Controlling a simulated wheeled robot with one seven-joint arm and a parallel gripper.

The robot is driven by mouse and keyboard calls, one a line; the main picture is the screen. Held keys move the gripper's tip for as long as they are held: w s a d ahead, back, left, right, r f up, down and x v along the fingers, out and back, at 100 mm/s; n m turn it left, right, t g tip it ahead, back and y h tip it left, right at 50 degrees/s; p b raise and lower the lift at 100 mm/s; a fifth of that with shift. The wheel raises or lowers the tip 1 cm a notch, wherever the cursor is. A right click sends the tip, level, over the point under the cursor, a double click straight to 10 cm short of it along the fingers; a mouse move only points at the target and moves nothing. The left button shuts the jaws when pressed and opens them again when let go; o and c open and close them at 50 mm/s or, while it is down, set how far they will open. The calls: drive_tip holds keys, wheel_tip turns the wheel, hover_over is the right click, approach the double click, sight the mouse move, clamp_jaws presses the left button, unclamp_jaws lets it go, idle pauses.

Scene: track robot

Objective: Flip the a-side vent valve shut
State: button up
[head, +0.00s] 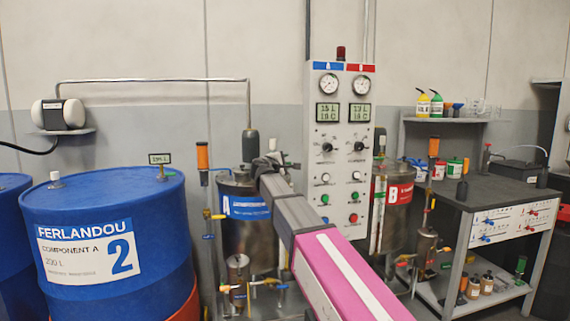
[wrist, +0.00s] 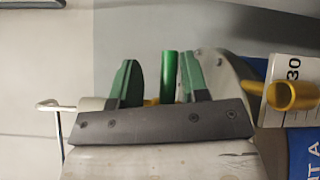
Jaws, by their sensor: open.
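Tank A (head: 248,235), a metal vessel with a blue A label, stands left of the gauge panel. My gripper (head: 270,160) is over its top. In the wrist view my gripper (wrist: 159,62) is open, with its two green fingers apart. A green rod-shaped handle (wrist: 170,78), which looks like the vent valve's lever, shows in the gap between the fingers, closer to the right one. I see no finger touching it, and its depth is unclear. A bit of yellow shows low behind the fingers. In the head view my gripper and arm hide the valve.
The gauge panel (head: 342,150) stands just right of my arm. A thin metal pipe (head: 150,81) drops to the tank's top. A blue drum (head: 110,240) stands at left. In the wrist view a brass-coloured tube (wrist: 292,96) and a white number scale (wrist: 292,70) lie right of the fingers.

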clamp_jaws()
drive_tip(key=shift+f+m+g+y, duration=0.4)
drive_tip(key=shift+m+g+y, duration=0.1)
drive_tip(key=shift+m+g, duration=0.2)
unclamp_jaws()
drive_tip(key=v, duration=1)
drive_tip(key=shift+s+a, duration=0.2)
drive_tip(key=shift+s, duration=0.1)
